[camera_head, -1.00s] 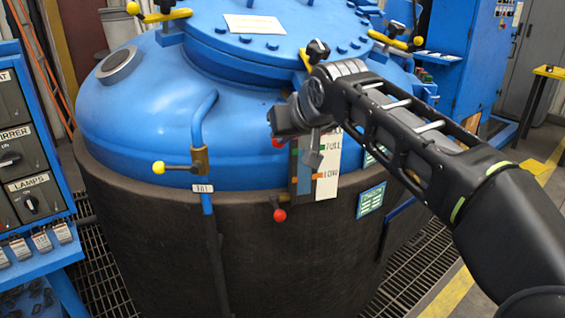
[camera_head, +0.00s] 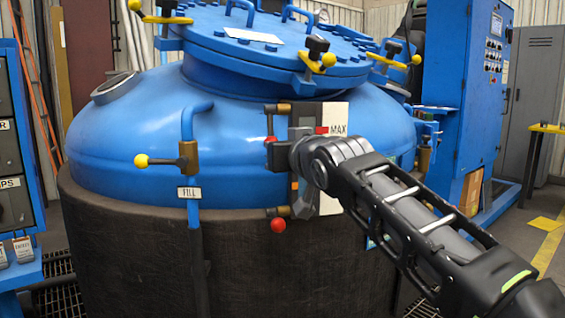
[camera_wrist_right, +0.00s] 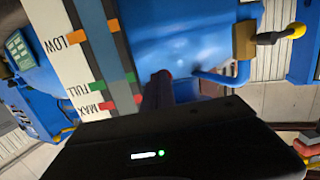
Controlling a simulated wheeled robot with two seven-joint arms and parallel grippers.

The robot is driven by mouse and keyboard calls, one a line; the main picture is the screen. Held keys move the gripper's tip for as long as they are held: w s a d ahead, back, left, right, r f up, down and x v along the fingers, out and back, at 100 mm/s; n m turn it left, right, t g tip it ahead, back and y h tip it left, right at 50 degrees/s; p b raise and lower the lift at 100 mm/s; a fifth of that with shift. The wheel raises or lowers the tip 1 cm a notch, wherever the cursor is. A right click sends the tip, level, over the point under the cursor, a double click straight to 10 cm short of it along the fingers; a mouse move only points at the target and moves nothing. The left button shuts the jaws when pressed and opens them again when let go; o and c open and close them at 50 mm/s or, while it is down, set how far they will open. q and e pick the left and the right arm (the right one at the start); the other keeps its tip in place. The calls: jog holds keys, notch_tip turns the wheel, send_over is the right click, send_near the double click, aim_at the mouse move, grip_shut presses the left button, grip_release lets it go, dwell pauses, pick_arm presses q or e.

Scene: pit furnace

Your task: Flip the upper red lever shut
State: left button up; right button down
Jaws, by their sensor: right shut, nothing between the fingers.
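The upper red lever (camera_head: 270,139) has a red knob that shows just above my right gripper, left of the level gauge. It sits below a brass fitting (camera_head: 277,108) and seems to hang down; my gripper hides part of that area. My right gripper (camera_head: 275,155) is shut and empty, close to the knob; I cannot tell whether they touch. A lower red lever (camera_head: 278,225) shows its knob under the lower end of the gauge. In the right wrist view a dark reddish shape stands ahead of the gripper, too dim to identify. My left gripper is not in view.
The white gauge plate (camera_head: 337,118) is mounted on the blue furnace vessel (camera_head: 130,130). A yellow-knobbed lever (camera_head: 142,160) sits on the fill pipe to the left. The lid's yellow-knobbed clamps (camera_head: 328,60) are above. Blue cabinets stand at left and right.

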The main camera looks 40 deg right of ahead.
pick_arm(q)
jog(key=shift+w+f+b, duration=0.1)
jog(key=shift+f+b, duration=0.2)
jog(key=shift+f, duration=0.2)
pick_arm(e)
jog(key=shift+w+d+f, duration=0.4)
jog(key=shift+w+f, duration=0.25)
jog(key=shift+w, duration=0.15)
jog(key=shift+f, duration=0.1)
